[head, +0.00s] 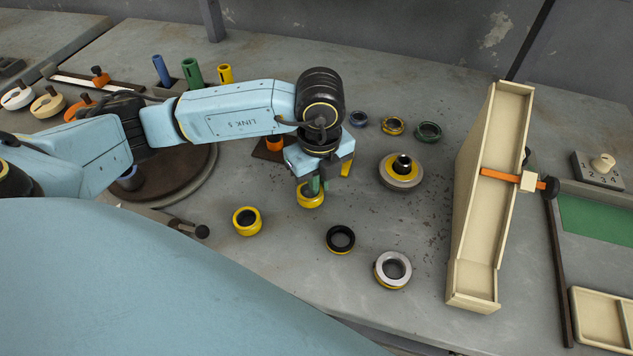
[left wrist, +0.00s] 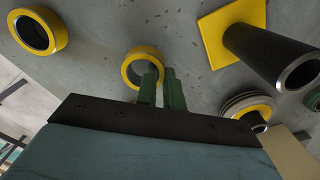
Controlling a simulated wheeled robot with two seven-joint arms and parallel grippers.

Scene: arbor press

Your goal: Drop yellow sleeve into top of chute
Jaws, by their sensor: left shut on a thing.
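My left gripper (head: 313,186) is shut on the wall of a yellow sleeve (head: 309,201), near the middle of the bench. In the left wrist view its green fingers (left wrist: 161,84) are close together at the right side of that sleeve (left wrist: 130,72). I cannot tell whether the sleeve touches the bench. A second yellow sleeve (head: 240,229) stands to the left, apart from the gripper. The cream chute (head: 462,200) stands at the right, with its top end at the back and an orange bar (head: 499,175) across it. My right gripper is not in view.
A black ring (head: 329,246) and a grey ring with yellow (head: 381,281) lie in front. A round stack with a dark post (head: 402,185) stands between gripper and chute. Several small rings (head: 392,126) lie behind it. Colored pegs (head: 192,72) stand at back left.

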